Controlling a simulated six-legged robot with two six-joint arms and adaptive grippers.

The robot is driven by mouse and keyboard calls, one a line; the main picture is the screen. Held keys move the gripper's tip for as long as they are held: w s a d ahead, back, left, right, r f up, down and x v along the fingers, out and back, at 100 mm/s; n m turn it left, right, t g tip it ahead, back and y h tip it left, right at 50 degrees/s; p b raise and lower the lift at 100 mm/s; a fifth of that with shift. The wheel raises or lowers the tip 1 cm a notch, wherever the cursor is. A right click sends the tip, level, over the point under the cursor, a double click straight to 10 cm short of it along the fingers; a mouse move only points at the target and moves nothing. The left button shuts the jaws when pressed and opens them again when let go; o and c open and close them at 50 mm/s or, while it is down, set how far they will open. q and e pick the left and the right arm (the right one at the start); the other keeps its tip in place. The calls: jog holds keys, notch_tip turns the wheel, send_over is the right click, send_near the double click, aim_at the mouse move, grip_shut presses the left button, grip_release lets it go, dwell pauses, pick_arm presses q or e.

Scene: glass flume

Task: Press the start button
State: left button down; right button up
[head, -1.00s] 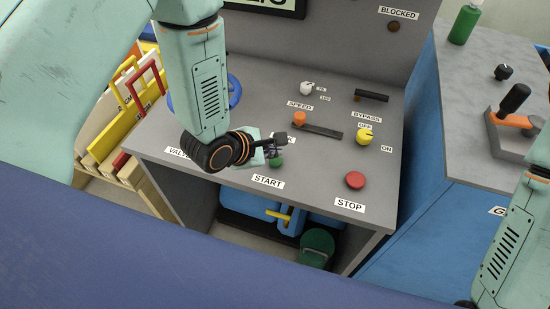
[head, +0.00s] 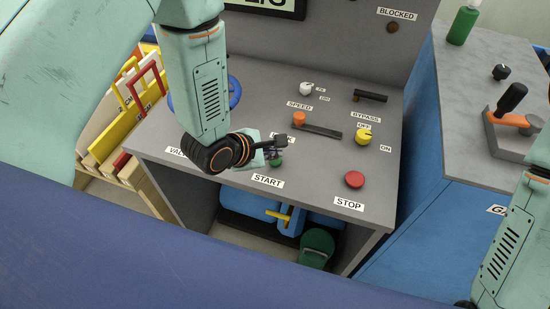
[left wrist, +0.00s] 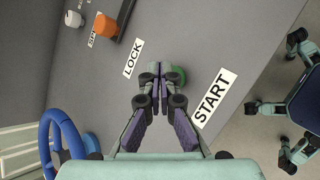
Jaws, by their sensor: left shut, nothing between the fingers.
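The green start button (head: 276,162) sits on the grey console behind the START label (head: 267,181). My left gripper (head: 277,150) is shut and empty, with its fingertips over the button, partly covering it. In the left wrist view the shut fingertips (left wrist: 159,72) overlap the green button (left wrist: 175,75), which shows mainly to their right, beside the START label (left wrist: 212,97). I cannot tell whether the fingertips touch the button or whether it is pushed in. My right forearm is at the right edge of the head view; its gripper is not in view.
A red stop button (head: 354,180), a yellow bypass knob (head: 363,137), an orange speed slider (head: 299,118) and a white knob (head: 306,88) stand on the console (head: 240,110). A blue valve wheel (head: 235,91) is partly behind my left arm. It shows in the left wrist view (left wrist: 60,135).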

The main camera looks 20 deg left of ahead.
pick_arm(q)
jog(key=shift+w+f, duration=0.15)
jog(key=shift+f, duration=0.15)
dwell(0.4)
jog(key=shift+f, duration=0.25)
jog(key=shift+f, duration=0.1)
jog(key=shift+f, duration=0.2)
dwell(0.3)
jog(key=shift+r, duration=0.15)
jog(key=shift+r+p, duration=0.85)
